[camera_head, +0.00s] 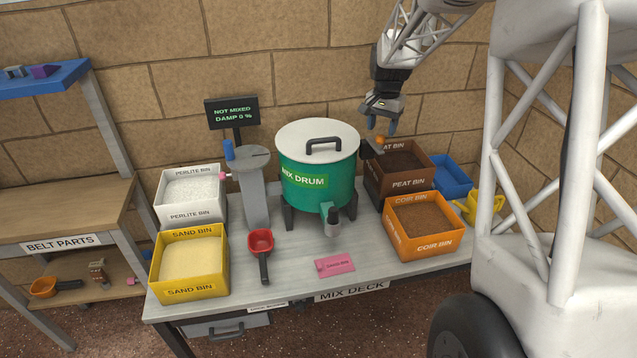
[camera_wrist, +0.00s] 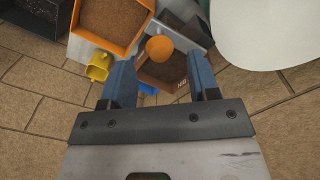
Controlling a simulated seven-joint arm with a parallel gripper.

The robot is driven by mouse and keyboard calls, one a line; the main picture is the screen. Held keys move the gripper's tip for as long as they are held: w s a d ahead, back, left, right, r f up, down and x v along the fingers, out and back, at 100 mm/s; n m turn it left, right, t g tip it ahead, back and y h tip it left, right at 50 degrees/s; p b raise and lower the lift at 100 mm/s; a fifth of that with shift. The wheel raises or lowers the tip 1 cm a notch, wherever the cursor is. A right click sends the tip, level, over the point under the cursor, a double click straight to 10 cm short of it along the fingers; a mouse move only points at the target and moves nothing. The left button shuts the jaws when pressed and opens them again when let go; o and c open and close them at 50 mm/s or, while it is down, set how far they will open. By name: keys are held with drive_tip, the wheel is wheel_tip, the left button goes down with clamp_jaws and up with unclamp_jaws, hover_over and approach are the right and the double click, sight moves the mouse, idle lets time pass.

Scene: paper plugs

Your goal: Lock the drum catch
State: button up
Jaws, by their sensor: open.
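The mix drum (camera_head: 317,185) is a green vessel with a white lid (camera_head: 318,135) and black handle; the lid edge also shows in the wrist view (camera_wrist: 270,25). An orange ball knob (camera_head: 381,139) on a grey piece (camera_head: 371,149) sits at the drum's right side; the knob also shows in the wrist view (camera_wrist: 159,47). I cannot tell for sure that this is the catch. My gripper (camera_head: 380,122) is open and empty, just above the knob, pointing down. In the wrist view the knob lies between and beyond the fingertips (camera_wrist: 160,75).
The peat bin (camera_head: 405,185) and coir bin (camera_head: 424,245) stand right of the drum, with a blue tray (camera_head: 452,175) and yellow can (camera_head: 484,208). A grey post (camera_head: 253,195) stands left. The screen (camera_head: 232,112) reads NOT MIXED, DAMP 0 %. A red scoop (camera_head: 261,243) lies in front.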

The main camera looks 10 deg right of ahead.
sight(381, 137)
idle(0.4)
drive_tip(key=shift+f, duration=1.95)
drive_tip(key=c, duration=0.6)
drive_tip(key=shift+o, duration=0.2)
